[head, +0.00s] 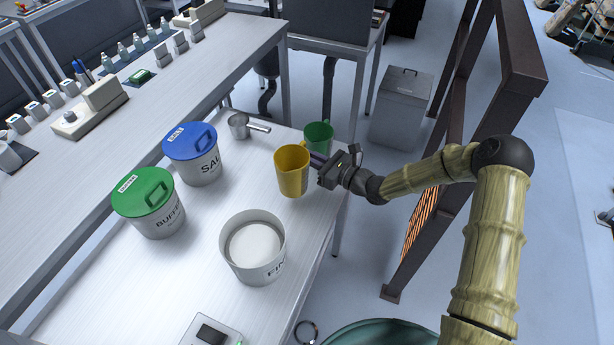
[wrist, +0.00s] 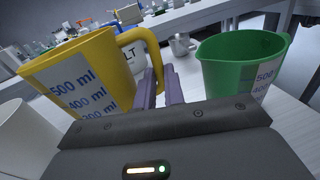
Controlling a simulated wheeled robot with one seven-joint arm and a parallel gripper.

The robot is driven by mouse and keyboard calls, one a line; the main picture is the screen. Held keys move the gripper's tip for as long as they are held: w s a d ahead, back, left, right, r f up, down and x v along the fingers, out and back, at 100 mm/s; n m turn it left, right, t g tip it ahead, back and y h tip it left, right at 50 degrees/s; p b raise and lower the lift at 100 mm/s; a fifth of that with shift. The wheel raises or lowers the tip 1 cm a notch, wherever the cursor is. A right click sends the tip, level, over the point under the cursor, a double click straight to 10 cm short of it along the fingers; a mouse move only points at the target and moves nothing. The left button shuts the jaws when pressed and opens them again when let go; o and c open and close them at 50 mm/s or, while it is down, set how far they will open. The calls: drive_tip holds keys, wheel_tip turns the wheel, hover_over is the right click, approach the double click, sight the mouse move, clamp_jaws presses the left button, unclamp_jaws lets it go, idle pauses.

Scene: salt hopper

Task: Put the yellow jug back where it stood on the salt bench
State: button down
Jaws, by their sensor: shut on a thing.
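The yellow jug (head: 291,172) is upright over the far right part of the salt bench (head: 192,262). My gripper (head: 315,160) is to its right, shut on its handle. In the wrist view the purple fingers (wrist: 162,90) are at the handle of the yellow jug (wrist: 85,75), which has millilitre marks on its side. I cannot tell whether its base touches the bench. A green jug (head: 318,138) stands just behind the gripper, near the bench's far right corner; it also shows in the wrist view (wrist: 235,68).
A blue-lidded SALT tub (head: 200,170), a green-lidded BUFFER tub (head: 160,222) and an open white tub (head: 256,270) stand on the bench. A metal scoop (head: 240,126) lies behind. A scale (head: 208,332) is at the near edge. Bare bench lies between the tubs.

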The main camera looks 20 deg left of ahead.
drive_tip(key=shift+f, duration=0.9)
drive_tip(key=shift+f, duration=1.9)
drive_tip(key=c, duration=1.5)
unclamp_jaws()
drive_tip(key=shift+f, duration=0.1)
drive_tip(key=b+v, duration=0.1)
drive_tip(key=v, duration=1.1)
